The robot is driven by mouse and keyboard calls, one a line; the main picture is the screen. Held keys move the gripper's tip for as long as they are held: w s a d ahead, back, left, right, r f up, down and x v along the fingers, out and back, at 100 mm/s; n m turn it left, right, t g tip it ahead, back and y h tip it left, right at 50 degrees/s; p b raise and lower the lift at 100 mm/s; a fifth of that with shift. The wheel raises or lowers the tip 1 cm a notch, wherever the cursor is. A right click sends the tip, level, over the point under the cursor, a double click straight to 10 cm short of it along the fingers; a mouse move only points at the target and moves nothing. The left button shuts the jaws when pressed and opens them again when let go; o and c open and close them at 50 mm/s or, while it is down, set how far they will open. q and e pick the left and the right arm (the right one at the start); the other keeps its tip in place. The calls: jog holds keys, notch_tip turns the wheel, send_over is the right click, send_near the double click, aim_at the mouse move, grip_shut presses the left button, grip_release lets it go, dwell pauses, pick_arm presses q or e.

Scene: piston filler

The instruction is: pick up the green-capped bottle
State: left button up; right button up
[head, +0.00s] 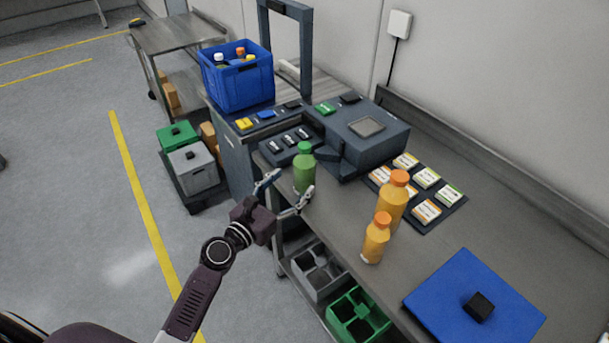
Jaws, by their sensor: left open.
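The green-capped bottle (304,172) stands upright near the front edge of the workbench, with a green cap and green contents. My left gripper (283,188) is open in front of the bottle, its fingers spread towards it. One finger is left of the bottle and the other shows at its lower right. I cannot tell whether either finger touches it. My right gripper is not in view.
Two orange-capped bottles, a larger one (393,203) and a smaller one (376,238), stand to the right. The grey filler machine (372,147) is behind. A blue crate (235,84) holds bottles. A blue panel (470,300) lies at the right front.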

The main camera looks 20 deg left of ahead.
aim_at(298, 170)
pick_arm(q)
jog(key=shift+w+a+r+n, duration=0.15)
jog(key=shift+w+n, duration=0.15)
jog(key=shift+w, duration=0.45)
jog(key=shift+x, duration=0.8)
jog(key=x, duration=0.4)
jog(key=shift+a+r+p, duration=0.1)
jog(key=shift+r+p, duration=0.2)
jog(key=shift+r, duration=0.05)
jog(key=shift+w+f, duration=0.1)
jog(key=shift+w, duration=0.4)
jog(key=c, duration=1.5)
jog(key=shift+c, duration=0.8)
